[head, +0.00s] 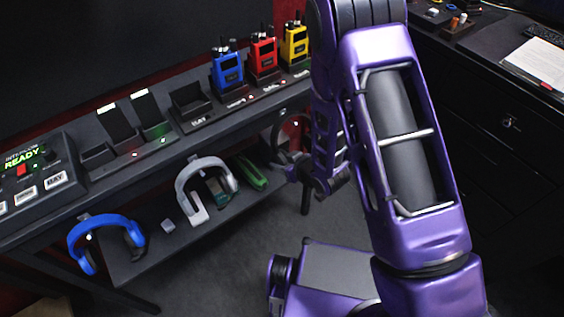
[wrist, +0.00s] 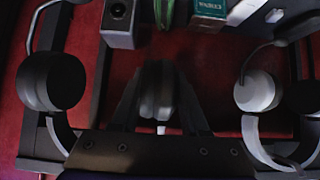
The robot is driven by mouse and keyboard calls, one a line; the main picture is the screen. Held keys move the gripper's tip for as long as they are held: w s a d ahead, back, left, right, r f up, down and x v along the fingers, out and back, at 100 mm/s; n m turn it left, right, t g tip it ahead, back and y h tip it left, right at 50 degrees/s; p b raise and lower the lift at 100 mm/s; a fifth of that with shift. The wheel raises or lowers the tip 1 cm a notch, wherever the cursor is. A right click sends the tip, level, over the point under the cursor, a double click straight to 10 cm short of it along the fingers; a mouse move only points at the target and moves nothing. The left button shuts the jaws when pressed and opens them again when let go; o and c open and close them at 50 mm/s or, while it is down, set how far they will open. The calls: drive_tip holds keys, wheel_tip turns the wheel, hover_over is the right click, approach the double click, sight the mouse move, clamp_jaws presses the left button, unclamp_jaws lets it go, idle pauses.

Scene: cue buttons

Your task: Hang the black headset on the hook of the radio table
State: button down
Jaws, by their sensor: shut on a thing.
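The black headset (head: 277,138) is at the right part of the radio table's front (head: 225,117) in the head view, partly hidden by my arm. My gripper (wrist: 158,80) is beside it, largely hidden by my arm in the head view. In the wrist view my fingers are closed on a dark, blurred piece, which fits part of the black headset. Which part is held, and whether the headset touches a hook, I cannot tell. The hook there is not clearly visible.
A blue headset (head: 105,228) and a white headset (head: 190,178) hang along the table front. A lower shelf (head: 150,250) holds a grey box (head: 168,226) and a green item (head: 250,172). Blue, red and yellow radios (head: 263,58) stand on top. A drawer cabinet (head: 480,110) is at right.

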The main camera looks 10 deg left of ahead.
drive_tip(key=shift+s+f, duration=0.2)
drive_tip(key=shift+f, duration=0.05)
